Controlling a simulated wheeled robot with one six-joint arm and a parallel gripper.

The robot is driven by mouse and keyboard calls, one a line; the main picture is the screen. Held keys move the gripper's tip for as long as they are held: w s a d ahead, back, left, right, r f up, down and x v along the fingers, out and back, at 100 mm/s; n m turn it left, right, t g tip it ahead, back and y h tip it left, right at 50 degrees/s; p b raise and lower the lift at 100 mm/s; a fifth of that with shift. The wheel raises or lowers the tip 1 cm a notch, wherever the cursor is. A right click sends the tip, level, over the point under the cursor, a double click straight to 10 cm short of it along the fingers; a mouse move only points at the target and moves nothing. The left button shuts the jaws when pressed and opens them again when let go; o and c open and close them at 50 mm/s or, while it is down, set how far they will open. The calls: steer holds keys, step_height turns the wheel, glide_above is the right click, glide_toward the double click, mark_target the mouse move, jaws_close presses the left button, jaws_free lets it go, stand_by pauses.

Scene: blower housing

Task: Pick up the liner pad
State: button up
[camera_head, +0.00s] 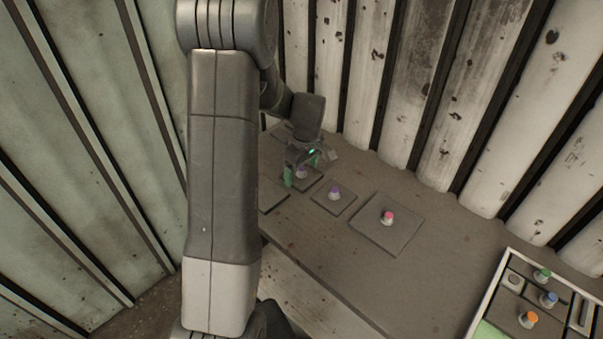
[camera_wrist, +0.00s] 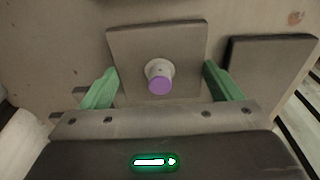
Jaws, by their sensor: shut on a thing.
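My gripper (camera_head: 303,168) is low over the bench, shut on a dark square pad with a white knob topped in purple. In the wrist view this gripped pad (camera_wrist: 130,48) lies between the green fingers, at its left and right edges, with the knob (camera_wrist: 159,76) in the middle. The pad looks flat and close to the bench; whether it touches the surface I cannot tell. The pads bear no readable label, so I cannot confirm by name which one is the liner pad.
A similar purple-knobbed pad (camera_head: 322,201) and a larger pink-knobbed pad (camera_head: 375,238) lie to the right on the bench. A plain dark pad (camera_wrist: 270,72) lies beside the gripped one. A tray (camera_head: 477,313) with coloured knobs stands far right. Corrugated walls (camera_head: 430,80) close in the bench.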

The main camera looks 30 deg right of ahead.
step_height(320, 180, up, 11)
step_height(320, 180, up, 4)
steer(key=p, duration=0.3)
glide_above(302, 168)
steer(key=shift+w, duration=0.1)
stand_by(0.6)
